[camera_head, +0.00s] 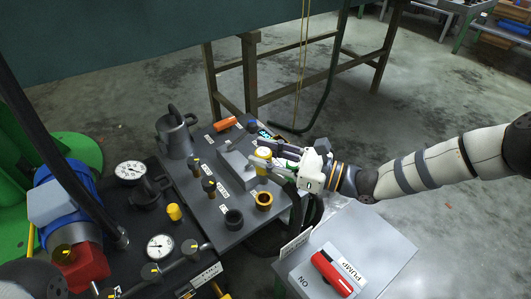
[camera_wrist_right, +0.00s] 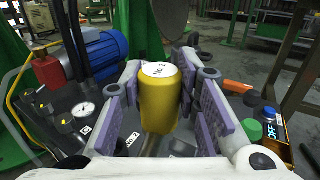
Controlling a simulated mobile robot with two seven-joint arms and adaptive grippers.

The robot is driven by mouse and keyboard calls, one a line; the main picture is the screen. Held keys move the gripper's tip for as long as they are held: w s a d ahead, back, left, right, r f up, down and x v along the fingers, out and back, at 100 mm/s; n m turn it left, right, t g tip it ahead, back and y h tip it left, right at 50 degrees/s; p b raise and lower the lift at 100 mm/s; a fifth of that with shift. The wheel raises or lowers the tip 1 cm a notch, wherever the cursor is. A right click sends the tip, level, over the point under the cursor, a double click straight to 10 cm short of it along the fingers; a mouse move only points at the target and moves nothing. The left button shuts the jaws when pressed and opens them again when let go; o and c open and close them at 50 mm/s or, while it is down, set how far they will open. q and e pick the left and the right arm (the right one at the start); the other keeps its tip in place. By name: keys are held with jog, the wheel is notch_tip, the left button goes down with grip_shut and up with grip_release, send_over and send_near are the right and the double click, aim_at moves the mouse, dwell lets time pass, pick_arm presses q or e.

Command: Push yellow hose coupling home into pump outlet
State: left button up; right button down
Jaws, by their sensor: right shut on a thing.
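The yellow hose coupling (camera_wrist_right: 158,105) is a yellow cylinder with a white top marked "No. 2". It stands roughly upright between the purple-padded fingers of my right gripper (camera_head: 266,159), which is shut on it. In the head view the coupling (camera_head: 263,154) shows at the fingertips, above the grey board. The pump, with a blue motor (camera_head: 66,208) and red block (camera_head: 84,268), stands at the left. I cannot tell which opening is its outlet. My left gripper is not in view.
A yellow-rimmed dark ring (camera_head: 264,200) and a dark socket (camera_head: 234,219) stand on the board near the gripper. A grey PUMP switch box (camera_head: 385,240) with a red lever stands at the right.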

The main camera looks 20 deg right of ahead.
aim_at(265, 182)
jog(key=shift+f+b, duration=1.9)
jog(key=shift+f, duration=1)
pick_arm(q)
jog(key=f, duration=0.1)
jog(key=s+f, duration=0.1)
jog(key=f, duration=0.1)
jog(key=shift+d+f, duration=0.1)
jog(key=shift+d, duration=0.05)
pick_arm(e)
jog(key=shift+r, duration=0.1)
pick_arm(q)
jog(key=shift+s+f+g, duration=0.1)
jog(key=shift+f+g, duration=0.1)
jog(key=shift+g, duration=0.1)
pick_arm(e)
jog(key=shift+f, duration=0.5)
pick_arm(q)
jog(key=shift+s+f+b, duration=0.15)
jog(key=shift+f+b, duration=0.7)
jog(key=shift+b, duration=0.3)
pick_arm(e)
jog(key=shift+f, duration=1.5)
jog(key=c, duration=1.1)
grip_release()
